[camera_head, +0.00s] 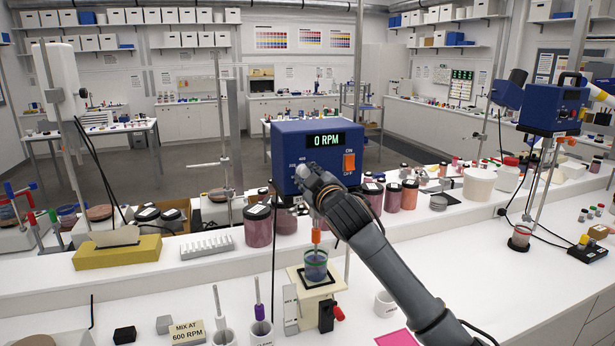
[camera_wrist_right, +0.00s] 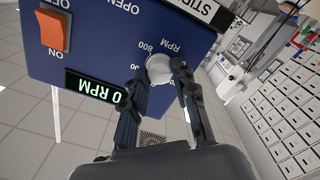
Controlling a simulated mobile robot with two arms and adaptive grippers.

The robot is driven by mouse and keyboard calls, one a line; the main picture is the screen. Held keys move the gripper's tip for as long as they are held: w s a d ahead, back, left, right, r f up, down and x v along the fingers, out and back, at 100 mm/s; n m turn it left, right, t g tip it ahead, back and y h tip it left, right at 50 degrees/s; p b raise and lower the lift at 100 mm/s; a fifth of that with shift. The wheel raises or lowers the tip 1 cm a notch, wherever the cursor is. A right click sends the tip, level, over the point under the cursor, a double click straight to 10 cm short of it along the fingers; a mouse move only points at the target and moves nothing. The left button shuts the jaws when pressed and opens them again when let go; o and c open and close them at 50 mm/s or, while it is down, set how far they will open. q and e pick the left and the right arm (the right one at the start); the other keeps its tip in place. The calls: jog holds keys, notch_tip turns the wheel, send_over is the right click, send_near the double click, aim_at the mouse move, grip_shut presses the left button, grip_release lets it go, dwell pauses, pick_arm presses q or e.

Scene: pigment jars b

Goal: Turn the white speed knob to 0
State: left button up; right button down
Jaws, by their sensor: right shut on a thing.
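The blue stirrer box (camera_head: 290,145) stands at the middle of the bench, and its display (camera_head: 325,140) reads 0 RPM. The white speed knob (camera_wrist_right: 158,68) is on its front panel, beside scale marks including 800; it also shows in the head view (camera_head: 302,171), partly covered by my gripper. My right gripper (camera_head: 312,186) is shut on the knob, with one finger on each side of it in the wrist view. The knob's pointer cannot be made out. The orange on/off switch (camera_head: 349,161) sits to the right of the knob. My left gripper is not in view.
A beaker (camera_head: 316,268) with blue contents stands below the stirrer on a pale block. A card (camera_head: 187,332) reads "MIX AT 600 RPM". Dark-lidded pigment jars (camera_head: 258,226) flank the stirrer. A second blue stirrer (camera_head: 550,107) stands at right. White bench top is clear at right front.

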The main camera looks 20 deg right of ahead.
jog(key=c, duration=1.1)
grip_release()
jog(key=shift+f, duration=0.1)
jog(key=shift+o, duration=0.2)
jog(key=s, duration=1.2)
jog(key=shift+d, duration=0.25)
